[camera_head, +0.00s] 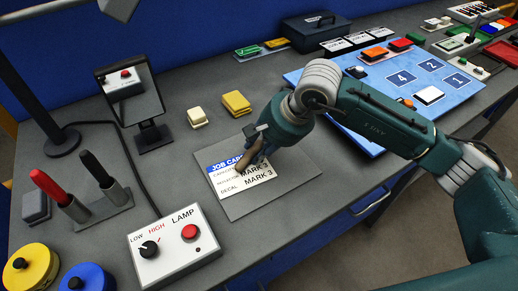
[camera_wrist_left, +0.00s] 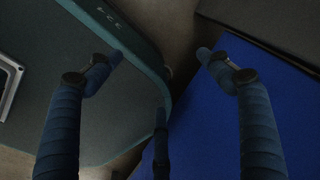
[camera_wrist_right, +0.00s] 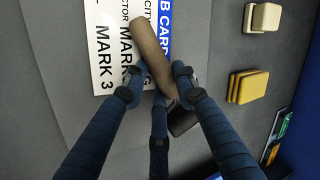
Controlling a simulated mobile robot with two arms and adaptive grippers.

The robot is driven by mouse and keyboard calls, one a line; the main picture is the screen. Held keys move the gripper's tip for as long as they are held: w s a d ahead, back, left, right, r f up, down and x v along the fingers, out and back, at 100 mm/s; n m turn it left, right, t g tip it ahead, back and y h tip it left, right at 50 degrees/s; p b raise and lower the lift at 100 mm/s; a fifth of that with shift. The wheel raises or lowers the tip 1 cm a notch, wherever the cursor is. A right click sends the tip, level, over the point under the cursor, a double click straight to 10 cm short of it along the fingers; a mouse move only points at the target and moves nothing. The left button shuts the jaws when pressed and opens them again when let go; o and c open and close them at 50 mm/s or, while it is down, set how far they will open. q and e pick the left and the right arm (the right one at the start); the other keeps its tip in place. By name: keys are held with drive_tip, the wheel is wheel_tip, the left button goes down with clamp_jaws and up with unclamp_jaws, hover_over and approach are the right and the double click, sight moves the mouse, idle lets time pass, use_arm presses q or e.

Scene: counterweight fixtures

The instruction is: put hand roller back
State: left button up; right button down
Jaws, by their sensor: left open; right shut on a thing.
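The hand roller shows in the right wrist view as a tan-brown handle (camera_wrist_right: 152,55) with a dark block-like end (camera_wrist_right: 184,122). My right gripper (camera_wrist_right: 160,85) is shut on it. In the head view the right gripper (camera_head: 257,143) is over the job card (camera_head: 226,172), and the brown handle (camera_head: 242,166) sticks out below the fingers. The handle covers part of the card's print. I cannot tell whether the roller touches the card. My left gripper (camera_wrist_left: 165,62) is open and empty in the left wrist view, away from the bench objects.
A cream block (camera_head: 197,117) and a yellow block (camera_head: 236,103) lie behind the card. A blue board (camera_head: 385,82) is at right.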

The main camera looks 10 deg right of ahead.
drive_tip(key=shift+s+d+f, duration=0.15)
drive_tip(key=shift+s+f, duration=0.2)
drive_tip(key=shift+f, duration=0.35)
drive_tip(key=c, duration=1.3)
unclamp_jaws()
drive_tip(key=shift+w, duration=0.15)
drive_tip(key=shift+f, duration=0.1)
